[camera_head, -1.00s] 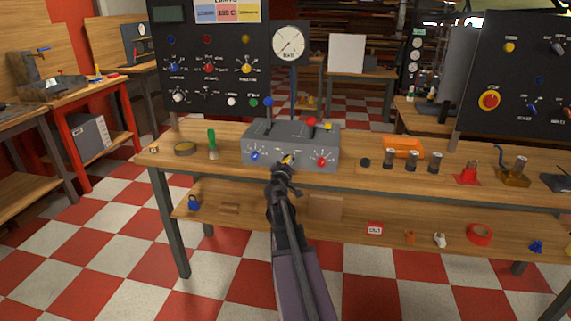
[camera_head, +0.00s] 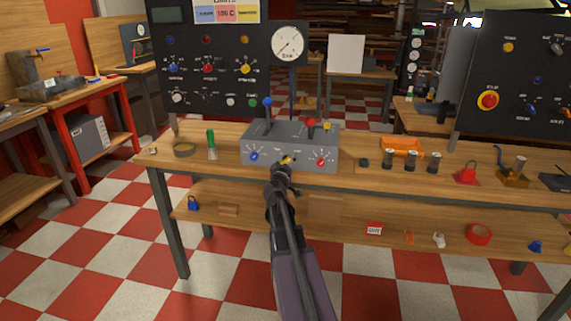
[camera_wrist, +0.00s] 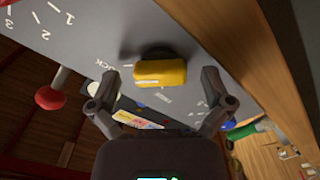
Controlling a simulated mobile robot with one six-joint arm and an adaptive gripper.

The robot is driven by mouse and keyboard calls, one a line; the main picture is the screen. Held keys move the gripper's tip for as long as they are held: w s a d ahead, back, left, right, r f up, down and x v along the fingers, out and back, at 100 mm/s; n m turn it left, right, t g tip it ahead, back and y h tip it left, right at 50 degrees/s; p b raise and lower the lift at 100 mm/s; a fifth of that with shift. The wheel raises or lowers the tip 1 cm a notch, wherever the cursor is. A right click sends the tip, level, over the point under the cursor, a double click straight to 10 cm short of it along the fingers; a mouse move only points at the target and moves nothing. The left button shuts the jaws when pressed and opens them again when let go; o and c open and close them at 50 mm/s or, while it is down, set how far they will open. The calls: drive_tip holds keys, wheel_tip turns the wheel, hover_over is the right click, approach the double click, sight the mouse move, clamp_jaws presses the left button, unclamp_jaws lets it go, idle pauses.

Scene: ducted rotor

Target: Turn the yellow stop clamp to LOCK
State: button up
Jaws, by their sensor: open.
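The yellow stop clamp (camera_wrist: 162,73) is on the front face of the grey control box (camera_wrist: 215,25). In the wrist view its bar lies about level across the picture, with a dark base behind it. Part of a printed word, "CK", shows to its left; the rest is hidden. In the head view the clamp (camera_head: 288,160) is small, low on the middle of the box (camera_head: 262,143). My gripper (camera_wrist: 160,100) is open in front of the clamp, one finger to its lower left and one to its lower right, not visibly gripping it. In the head view my gripper (camera_head: 284,171) partly hides the box's lower edge.
Blue (camera_head: 254,156) and red (camera_head: 321,161) knobs flank the clamp. Levers with blue (camera_head: 267,103) and red (camera_head: 311,122) tops stand on the box. The space before the bench is clear.

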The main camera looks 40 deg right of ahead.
drive_tip(key=v, duration=1.1)
drive_tip(key=shift+s+a, duration=0.3)
idle(0.3)
drive_tip(key=s+a+f+m+g+y, duration=0.3)
drive_tip(key=a+f+g+y, duration=0.35)
drive_tip(key=a+f, duration=0.75)
drive_tip(key=s+a+f+n+g+y, duration=0.2)
drive_tip(key=s+a+g+y, duration=0.15)
drive_tip(key=a, duration=0.65)
drive_tip(key=s+a+f+n+g+y, duration=0.2)
drive_tip(key=a+y, duration=0.2)
drive_tip(key=a, duration=0.7)
wheel_tip(320, 180, up, 25)
drive_tip(key=p, duration=2.5)
drive_tip(key=shift+s+p, duration=0.2)
drive_tip(key=shift+p, duration=0.15)
drive_tip(key=shift+d, duration=0.1)
